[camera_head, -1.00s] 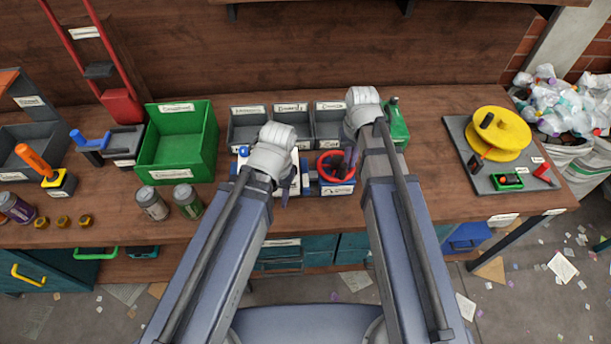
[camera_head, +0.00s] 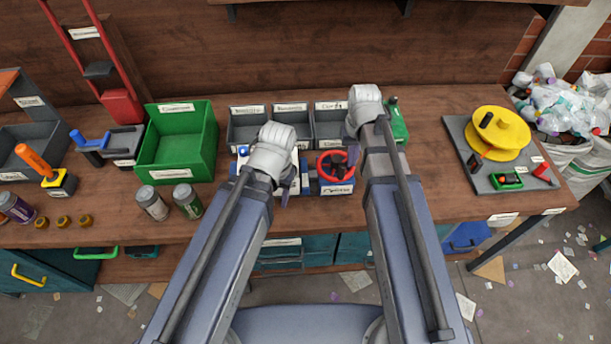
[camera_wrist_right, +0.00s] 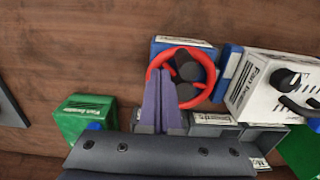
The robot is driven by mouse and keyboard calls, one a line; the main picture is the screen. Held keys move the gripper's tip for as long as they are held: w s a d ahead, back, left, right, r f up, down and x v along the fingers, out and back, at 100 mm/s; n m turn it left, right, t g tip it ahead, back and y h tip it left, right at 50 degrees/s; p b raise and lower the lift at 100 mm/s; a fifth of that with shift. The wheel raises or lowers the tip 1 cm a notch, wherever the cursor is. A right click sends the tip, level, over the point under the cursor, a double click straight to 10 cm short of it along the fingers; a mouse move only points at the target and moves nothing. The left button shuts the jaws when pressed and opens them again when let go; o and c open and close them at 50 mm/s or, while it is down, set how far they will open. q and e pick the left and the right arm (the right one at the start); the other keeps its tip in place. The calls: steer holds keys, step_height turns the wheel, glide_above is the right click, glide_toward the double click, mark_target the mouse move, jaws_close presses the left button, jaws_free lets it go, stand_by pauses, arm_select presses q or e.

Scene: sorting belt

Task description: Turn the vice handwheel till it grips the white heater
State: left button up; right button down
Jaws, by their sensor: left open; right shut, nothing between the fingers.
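The red handwheel (camera_head: 322,168) with a dark hub stands on the blue vice (camera_head: 337,189) in the head view. It also shows in the right wrist view as a red ring (camera_wrist_right: 203,57). The white heater (camera_wrist_right: 262,78) lies beside a blue jaw (camera_wrist_right: 229,66) there; in the head view it is partly hidden behind my left wrist (camera_head: 243,165). My right gripper (camera_wrist_right: 160,74) is shut and empty, its purple fingertips overlapping the wheel rim; contact cannot be told. My left gripper (camera_head: 289,184) is open at the heater; its fingers are mostly hidden by the wrist.
Grey labelled bins (camera_head: 248,123) stand behind the vice. A green box (camera_head: 178,150) and two cans (camera_head: 152,203) are to the left. A green object (camera_head: 398,122) sits just right of my right wrist. A yellow reel (camera_head: 500,133) is further right, with bare bench between.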

steer(key=shift+w+d, duration=0.1)
steer(key=shift+w, duration=0.1)
steer(key=shift+w+d, duration=0.1)
steer(key=shift+w, duration=0.15)
step_height(320, 180, up, 9)
steer(key=p, duration=0.9)
steer(key=s+a+f+n+h+b, duration=0.1)
steer(key=s+a+f+n+b, duration=0.1)
steer(key=s+a, duration=0.8)
steer(key=s+n, duration=0.1)
steer(key=s, duration=0.1)
steer(key=shift+s+f+b, duration=0.25)
steer(key=shift+s+b, duration=0.05)
steer(key=shift+s, duration=0.05)
steer(key=shift+r, duration=0.1)
